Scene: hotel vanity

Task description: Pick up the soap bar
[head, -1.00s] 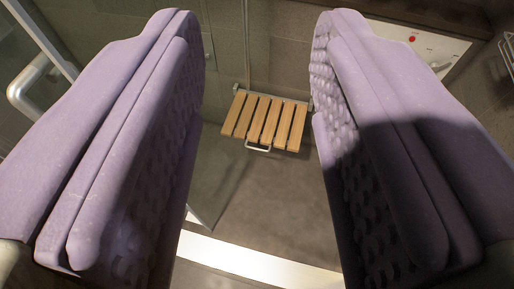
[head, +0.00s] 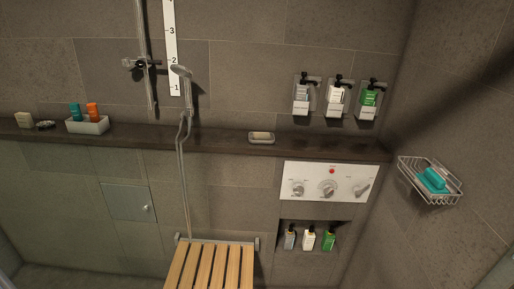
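A small pale bar, which looks like soap, lies in a shallow dish (head: 262,140) on the dark ledge below the dispensers. A teal block (head: 433,180), possibly another soap bar or a sponge, lies in the wire basket (head: 441,198) on the right wall. A beige block (head: 24,119) stands at the far left of the ledge; it is too small to identify surely. My gripper is not in this view, so nothing shows of its fingers or what is between them.
The dark ledge (head: 220,142) runs along the tiled wall. A white tray (head: 88,127) holds teal and orange bottles. A shower hose (head: 182,160) hangs left of the dish. A white control panel (head: 326,182) and a slatted wooden seat (head: 209,268) are below the ledge.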

